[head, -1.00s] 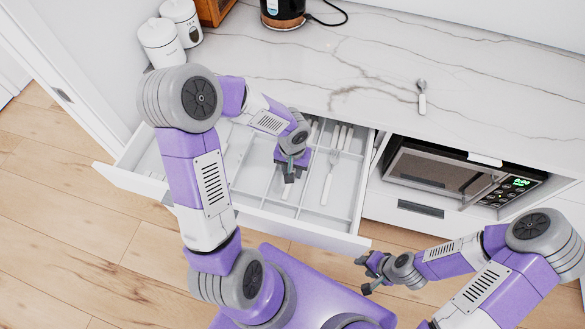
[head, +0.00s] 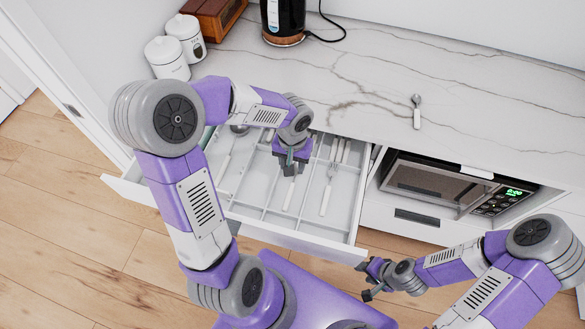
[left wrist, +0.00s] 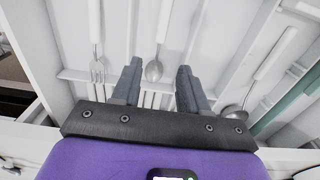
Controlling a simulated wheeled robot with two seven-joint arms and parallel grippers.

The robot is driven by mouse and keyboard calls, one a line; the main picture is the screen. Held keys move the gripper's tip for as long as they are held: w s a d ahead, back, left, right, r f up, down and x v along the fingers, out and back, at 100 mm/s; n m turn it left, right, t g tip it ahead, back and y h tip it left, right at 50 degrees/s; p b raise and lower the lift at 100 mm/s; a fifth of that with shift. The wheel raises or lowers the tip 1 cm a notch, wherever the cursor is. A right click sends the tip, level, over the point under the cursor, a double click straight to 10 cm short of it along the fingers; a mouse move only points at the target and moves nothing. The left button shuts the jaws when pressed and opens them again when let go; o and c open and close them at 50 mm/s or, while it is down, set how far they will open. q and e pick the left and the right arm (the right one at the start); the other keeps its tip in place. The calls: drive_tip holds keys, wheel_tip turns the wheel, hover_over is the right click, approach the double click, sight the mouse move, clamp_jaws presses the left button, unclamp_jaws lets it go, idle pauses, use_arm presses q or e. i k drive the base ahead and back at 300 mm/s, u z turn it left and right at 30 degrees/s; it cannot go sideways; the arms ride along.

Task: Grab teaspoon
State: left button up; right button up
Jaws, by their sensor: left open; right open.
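Several pieces of cutlery with white handles lie in the open, divided drawer. One spoon (left wrist: 154,70) shows in the left wrist view with its bowl between my left fingertips in the picture. Its white handle (head: 290,194) shows in the head view, just in front of my left gripper (head: 291,168), which hides the bowl. My left gripper (left wrist: 157,82) is open, pointing down over this compartment; I cannot tell its exact height above the spoon. Another small spoon (head: 416,112) lies on the counter. My right gripper (head: 368,281) is open and empty, in front of the drawer.
The drawer (head: 300,240) has thin dividers on both sides of the left gripper. Forks (head: 330,188) lie to its right, and a larger spoon (head: 228,160) to its left. A microwave (head: 440,185) sits right of the drawer. A kettle (head: 283,20) and canisters (head: 167,57) stand on the counter.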

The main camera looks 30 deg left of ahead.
sight(416, 98)
drive_tip(key=k, duration=1)
